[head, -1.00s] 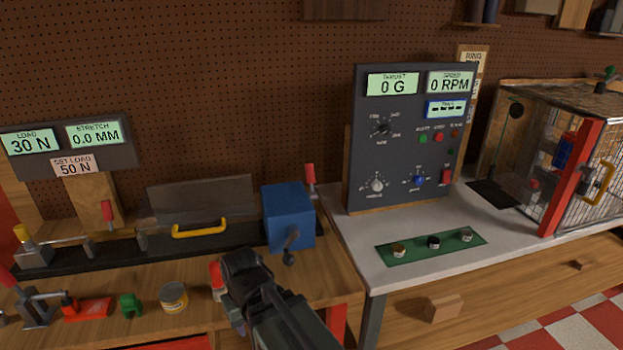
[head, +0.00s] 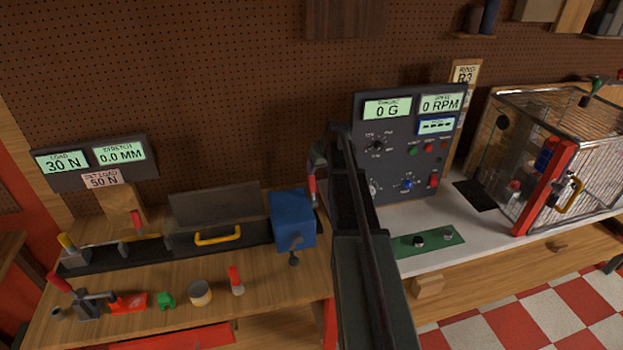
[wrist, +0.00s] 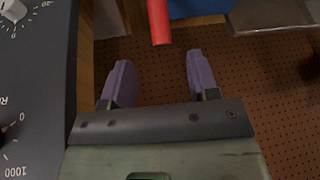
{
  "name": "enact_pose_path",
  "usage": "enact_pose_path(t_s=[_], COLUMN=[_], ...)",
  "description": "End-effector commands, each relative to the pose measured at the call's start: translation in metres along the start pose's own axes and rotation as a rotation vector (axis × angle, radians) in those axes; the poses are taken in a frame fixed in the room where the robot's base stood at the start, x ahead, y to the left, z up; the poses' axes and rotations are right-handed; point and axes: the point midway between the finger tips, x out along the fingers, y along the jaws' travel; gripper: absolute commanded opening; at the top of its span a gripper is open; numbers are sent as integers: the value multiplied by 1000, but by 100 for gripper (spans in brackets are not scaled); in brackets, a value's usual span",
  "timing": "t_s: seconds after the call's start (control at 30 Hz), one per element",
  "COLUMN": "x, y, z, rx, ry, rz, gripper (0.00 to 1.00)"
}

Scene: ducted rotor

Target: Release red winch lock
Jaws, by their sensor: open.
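The red winch lock handle (head: 312,190) stands upright at the right edge of the blue winch box (head: 292,218). My gripper (head: 318,158) is at its upper end in the head view and partly covers it. In the wrist view the red handle (wrist: 158,20) comes in from the top, in line with the gap between my gripper's two purple fingers (wrist: 158,62). The fingers are open and empty, with the handle's end just beyond their tips. The blue box (wrist: 195,8) shows behind the handle. The handle's base is hidden in the wrist view.
The grey control panel (head: 395,150) stands close on the right and fills the left edge of the wrist view. A green strip with knobs (head: 430,243) lies on the white bench. A red-handled tool (head: 235,280) and a tin (head: 200,292) are on the wooden bench.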

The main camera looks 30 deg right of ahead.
Motion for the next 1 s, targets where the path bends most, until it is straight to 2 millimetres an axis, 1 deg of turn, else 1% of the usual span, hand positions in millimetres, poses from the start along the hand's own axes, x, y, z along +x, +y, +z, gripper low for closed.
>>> enact_pose_path(t_s=[0.17, 0.4, 0.5, 0.6, 0.83, 0.87, 1.0], x=[27, 87, 104, 110, 107, 107, 107], y=[1, 0, 0, 0, -1, -1, -1], z=[3, 4, 4, 2, 1, 1, 1], rx=[1, 0, 1, 2, 2, 2, 2], ry=[-1, -2, -3, -3, -3, -3, -3], rz=[0, -1, -1, 0, 0, 0, 0], gripper=[55, 55, 55, 55, 55, 52, 30])
